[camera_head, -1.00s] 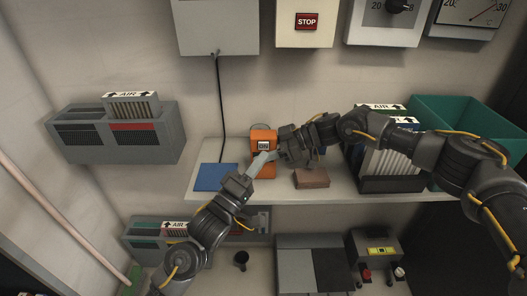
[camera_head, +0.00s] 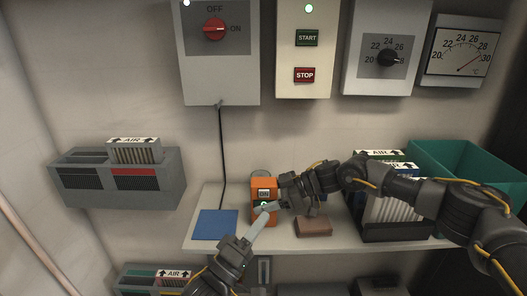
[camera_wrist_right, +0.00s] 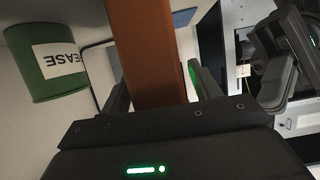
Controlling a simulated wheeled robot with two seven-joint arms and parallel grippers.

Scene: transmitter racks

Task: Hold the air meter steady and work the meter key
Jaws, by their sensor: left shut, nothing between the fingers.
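The orange air meter (camera_head: 257,216) stands upright on the shelf, with a small display (camera_head: 264,194) and a green-and-white round key (camera_head: 264,204) on its front. My left gripper (camera_head: 271,207) is shut and empty, its fingertips just in front of the meter beside the key. I cannot tell if they touch. My right gripper (camera_head: 283,203) comes from the right and is shut around the meter. In the right wrist view the meter's orange body (camera_wrist_right: 147,50) stands between the fingers of this gripper (camera_wrist_right: 160,88).
A blue mat (camera_head: 215,224) lies left of the meter and a brown block (camera_head: 313,227) right of it. A filter rack (camera_head: 398,234) and a green bin (camera_head: 465,159) stand further right. A green can (camera_wrist_right: 45,65) shows in the right wrist view.

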